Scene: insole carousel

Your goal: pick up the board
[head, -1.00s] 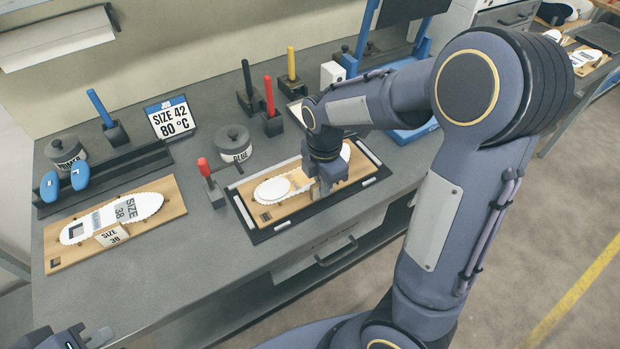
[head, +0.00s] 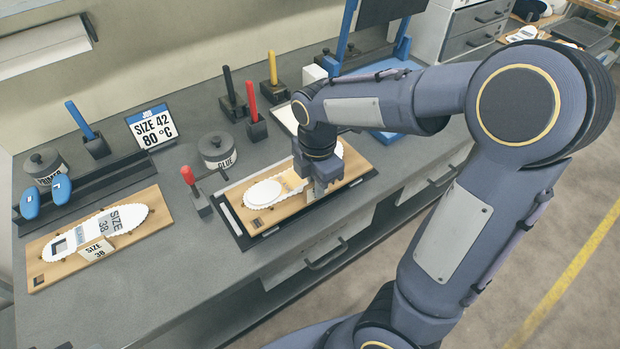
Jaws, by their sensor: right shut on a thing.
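A wooden board (head: 277,216) carrying a white insole shape (head: 263,194) is at the black tray (head: 243,240) in the middle of the bench. My right gripper (head: 318,192) points down over the board's near long edge and is shut on it. The fingertips are partly hidden by the gripper body. The board looks slightly raised and covers part of the tray's far and right rim. My left gripper is not in view.
A red-handled tool (head: 195,190) and glue pot (head: 217,150) stand left of the tray. Upright holders with red (head: 252,102), black and yellow handles stand behind it. A "SIZE 42 80 °C" sign (head: 151,126) is at the back.

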